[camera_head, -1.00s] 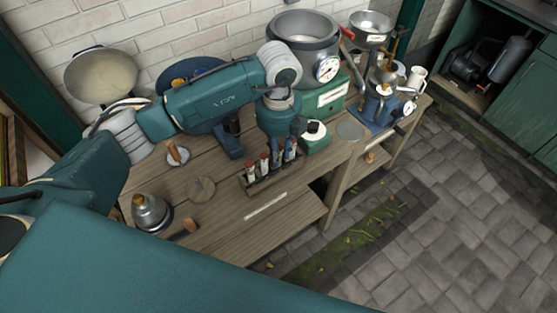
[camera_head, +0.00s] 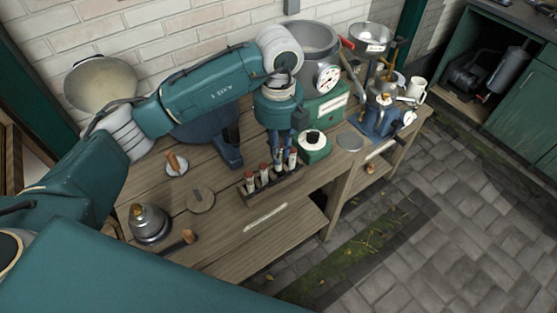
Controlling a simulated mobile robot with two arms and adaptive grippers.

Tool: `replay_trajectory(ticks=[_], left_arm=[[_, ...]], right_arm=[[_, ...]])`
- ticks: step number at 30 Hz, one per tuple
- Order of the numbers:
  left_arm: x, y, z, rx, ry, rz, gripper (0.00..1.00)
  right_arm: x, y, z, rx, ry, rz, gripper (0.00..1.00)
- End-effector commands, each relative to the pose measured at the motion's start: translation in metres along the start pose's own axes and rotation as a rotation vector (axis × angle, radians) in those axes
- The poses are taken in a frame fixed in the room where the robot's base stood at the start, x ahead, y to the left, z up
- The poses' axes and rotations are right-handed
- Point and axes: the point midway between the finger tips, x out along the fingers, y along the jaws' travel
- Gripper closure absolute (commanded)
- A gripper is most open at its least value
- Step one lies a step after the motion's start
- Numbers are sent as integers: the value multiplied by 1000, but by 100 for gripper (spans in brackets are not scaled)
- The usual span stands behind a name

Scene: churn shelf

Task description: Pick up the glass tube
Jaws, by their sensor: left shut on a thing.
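Several small glass tubes, some with red caps, stand in a dark wooden rack (camera_head: 272,190) near the front edge of the bench. The leftmost glass tube (camera_head: 250,182) and its neighbour (camera_head: 264,175) show clear of the gripper. My left gripper (camera_head: 283,158) points down over the right part of the rack. Its dark fingers are shut on a glass tube there, which they largely hide. I cannot tell whether that tube's lower end is clear of the rack. My right gripper is not in view.
The wooden bench (camera_head: 235,215) also holds a metal burner (camera_head: 149,223), a round lid (camera_head: 200,200) and a green box with a white top (camera_head: 314,146). A large pot with a gauge (camera_head: 306,42) stands behind right. The paved floor on the right is clear.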

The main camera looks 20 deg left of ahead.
Motion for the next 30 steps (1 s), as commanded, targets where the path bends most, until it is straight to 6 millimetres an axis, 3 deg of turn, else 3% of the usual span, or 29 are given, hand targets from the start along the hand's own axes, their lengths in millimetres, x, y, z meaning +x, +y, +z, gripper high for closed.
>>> replay_trajectory(ticks=[9,15,21,30], left_arm=[[-85,-1,2,1,-10,-4,100],[-127,0,1,-1,-6,-2,100],[-148,0,0,0,-3,-1,100],[-154,0,0,0,0,0,100]], right_arm=[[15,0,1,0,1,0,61],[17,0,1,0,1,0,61],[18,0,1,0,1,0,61],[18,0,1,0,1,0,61]])
